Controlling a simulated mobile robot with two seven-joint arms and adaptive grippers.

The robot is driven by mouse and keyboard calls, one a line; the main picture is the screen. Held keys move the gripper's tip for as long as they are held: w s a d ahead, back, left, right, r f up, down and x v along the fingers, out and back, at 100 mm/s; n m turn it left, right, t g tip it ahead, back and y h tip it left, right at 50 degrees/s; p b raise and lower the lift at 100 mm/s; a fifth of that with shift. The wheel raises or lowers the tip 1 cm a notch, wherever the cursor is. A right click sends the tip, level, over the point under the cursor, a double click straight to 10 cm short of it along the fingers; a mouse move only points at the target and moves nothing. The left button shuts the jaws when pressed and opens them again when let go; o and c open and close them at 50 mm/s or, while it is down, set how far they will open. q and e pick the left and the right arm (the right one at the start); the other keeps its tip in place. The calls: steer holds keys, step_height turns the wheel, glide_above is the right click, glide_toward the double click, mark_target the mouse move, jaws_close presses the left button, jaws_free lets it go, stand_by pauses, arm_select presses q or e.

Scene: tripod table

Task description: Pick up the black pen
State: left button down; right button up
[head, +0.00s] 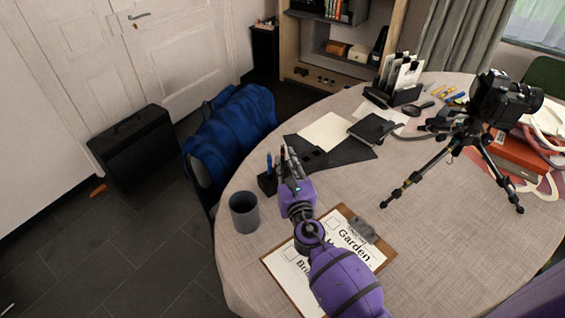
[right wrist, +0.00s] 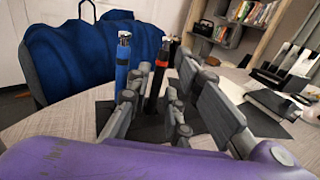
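The black pen (right wrist: 158,78), with an orange-red band, stands upright in the black pen holder (head: 267,182). A blue pen (right wrist: 122,62) stands to its left and also shows in the head view (head: 269,163). My right gripper (head: 289,162) is at the holder, fingers pointing away from me. In the right wrist view my right gripper (right wrist: 164,72) is open, with the black pen showing between its fingers and gaps beside it. The fingers hide part of the holder and the lower pen. My left gripper is not in view.
A grey cup (head: 244,212) stands left of my right arm, near the table edge. A clipboard (head: 382,262) lies under the arm. A dark mat (head: 345,154), a notebook (head: 374,129) and a camera tripod (head: 459,143) are farther right. A blue jacket (head: 229,131) hangs on a chair.

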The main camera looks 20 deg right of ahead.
mark_target(283, 158)
steer(key=w, duration=0.2)
steer(key=shift+w+d+f, duration=0.1)
steer(key=shift+w, duration=0.5)
steer(key=shift+c, duration=0.2)
jaws_close()
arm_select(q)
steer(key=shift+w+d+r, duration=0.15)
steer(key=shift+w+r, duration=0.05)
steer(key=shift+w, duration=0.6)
